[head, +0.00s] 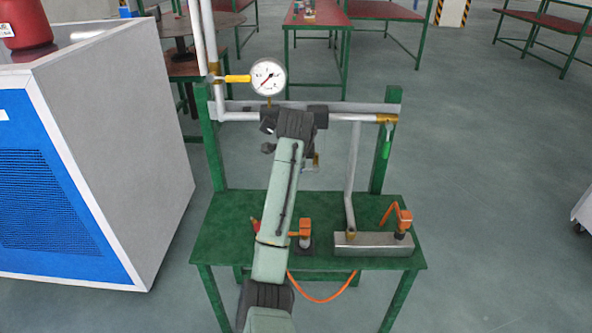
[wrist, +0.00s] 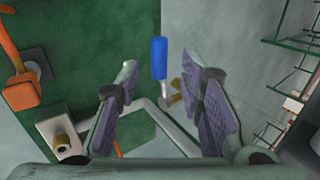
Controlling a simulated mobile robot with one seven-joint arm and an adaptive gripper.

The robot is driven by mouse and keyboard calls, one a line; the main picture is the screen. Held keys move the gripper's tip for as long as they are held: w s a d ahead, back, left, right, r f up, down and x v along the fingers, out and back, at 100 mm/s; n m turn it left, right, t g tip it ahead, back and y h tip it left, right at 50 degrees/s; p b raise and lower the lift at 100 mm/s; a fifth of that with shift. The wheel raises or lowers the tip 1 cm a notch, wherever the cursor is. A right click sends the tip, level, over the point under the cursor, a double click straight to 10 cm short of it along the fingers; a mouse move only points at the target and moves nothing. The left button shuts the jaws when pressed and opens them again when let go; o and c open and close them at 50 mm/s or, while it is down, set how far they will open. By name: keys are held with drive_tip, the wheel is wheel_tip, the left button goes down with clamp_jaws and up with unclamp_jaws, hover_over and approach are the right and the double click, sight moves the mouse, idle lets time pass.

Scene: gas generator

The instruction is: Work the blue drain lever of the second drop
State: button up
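In the wrist view the blue drain lever (wrist: 159,58) points up in the picture, with its metal shank below it near a brass fitting (wrist: 168,92). My gripper (wrist: 158,68) is open, one grey padded finger on each side of the lever. I see gaps between the lever and both fingers; how far in depth the lever is from them I cannot tell. In the head view my arm covers the middle of the pipework, so the blue lever and my fingers are hidden there. A green lever (head: 386,141) hangs from the right end of the horizontal pipe (head: 350,116).
A pressure gauge (head: 267,77) and yellow valve handle (head: 237,78) sit on the pipe. The green stand (head: 225,222) carries a metal block (head: 372,244) and orange-handled parts (head: 404,219). A blue-fronted cabinet (head: 110,140) stands left.

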drive_tip(key=v, duration=0.7)
drive_tip(key=shift+s+r, duration=0.2)
drive_tip(key=shift+r, duration=0.05)
